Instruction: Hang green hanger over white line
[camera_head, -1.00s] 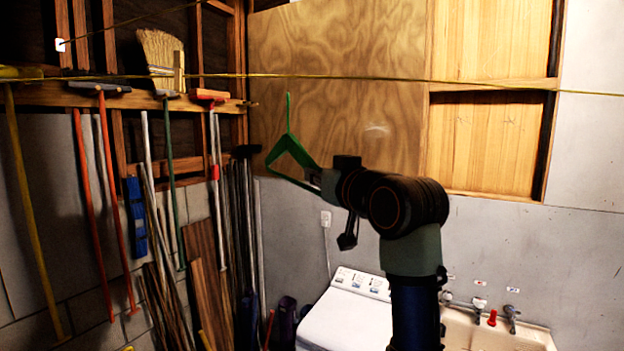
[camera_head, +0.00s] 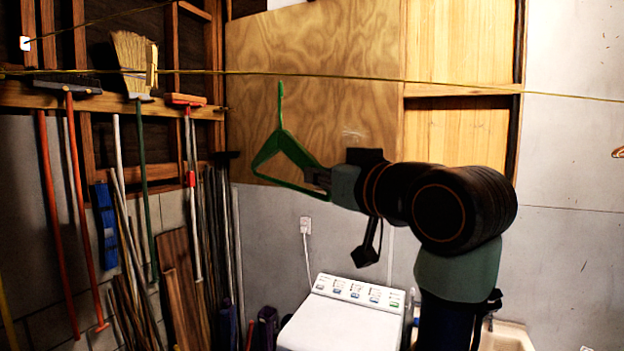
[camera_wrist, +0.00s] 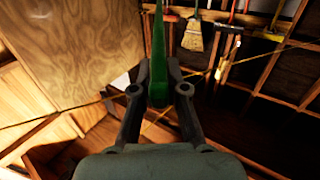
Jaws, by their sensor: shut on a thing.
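The green hanger (camera_head: 285,140) is held in the air at its lower right corner, its hook pointing up. My gripper (camera_head: 318,180) is shut on it. In the head view the hook's tip shows just below a thin, yellowish-looking line (camera_head: 350,76) that runs across the whole picture; I cannot tell how far apart they are in depth. In the wrist view the hanger (camera_wrist: 158,45) stands up between the fingers of my gripper (camera_wrist: 158,78), and a thin line (camera_wrist: 205,75) passes behind them. Most of the hanger is out of that view.
A second line (camera_head: 110,24) crosses the upper left. Brooms and tools (camera_head: 135,70) hang on the left wall. A washing machine (camera_head: 345,315) stands below, beside a sink (camera_head: 508,338). An orange hanger (camera_head: 618,152) shows at the right edge. Space around the held hanger looks clear.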

